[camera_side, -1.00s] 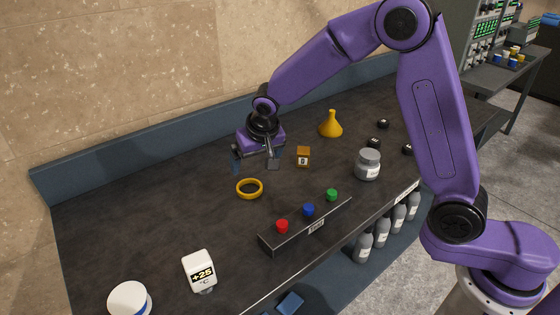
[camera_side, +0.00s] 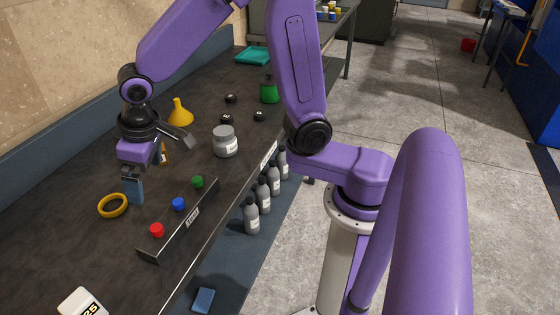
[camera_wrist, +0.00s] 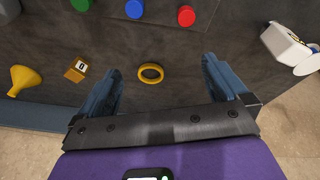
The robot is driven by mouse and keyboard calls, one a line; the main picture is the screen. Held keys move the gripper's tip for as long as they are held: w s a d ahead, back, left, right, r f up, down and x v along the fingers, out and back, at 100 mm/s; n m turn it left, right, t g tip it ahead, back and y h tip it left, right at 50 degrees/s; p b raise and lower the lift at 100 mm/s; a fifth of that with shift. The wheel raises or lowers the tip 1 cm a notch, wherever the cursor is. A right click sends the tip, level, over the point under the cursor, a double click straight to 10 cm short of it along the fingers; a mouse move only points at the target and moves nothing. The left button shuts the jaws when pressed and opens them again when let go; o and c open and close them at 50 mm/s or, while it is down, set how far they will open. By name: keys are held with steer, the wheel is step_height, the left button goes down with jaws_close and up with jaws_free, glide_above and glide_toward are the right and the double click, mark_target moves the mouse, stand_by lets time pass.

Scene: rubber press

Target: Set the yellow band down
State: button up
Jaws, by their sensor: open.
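The yellow band (camera_side: 101,208) lies flat on the dark bench top, left of the button box. It also shows in the wrist view (camera_wrist: 150,81), centred between and beyond my fingertips. My gripper (camera_side: 135,192) is open and empty, above the bench just right of the band and apart from it. In the wrist view both blue-grey fingers of my gripper (camera_wrist: 160,68) are spread wide with nothing between them.
A button box (camera_side: 182,222) with red, blue and green buttons stands close on the right. A grey jar (camera_side: 225,143) stands farther right. Bench around the band is clear.

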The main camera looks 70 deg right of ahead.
steer(key=s+d+n+g, duration=0.1)
steer(key=s+d+n, duration=0.2)
steer(key=s, duration=0.5)
steer(key=s+d+n, duration=0.2)
steer(key=s+d, duration=0.2)
steer(key=s, duration=0.4)
steer(key=s+d+r+n+g, duration=0.1)
steer(key=s+d+n, duration=0.2)
steer(key=s, duration=0.5)
steer(key=shift+d+n+g, duration=0.3)
steer(key=shift+d, duration=0.3)
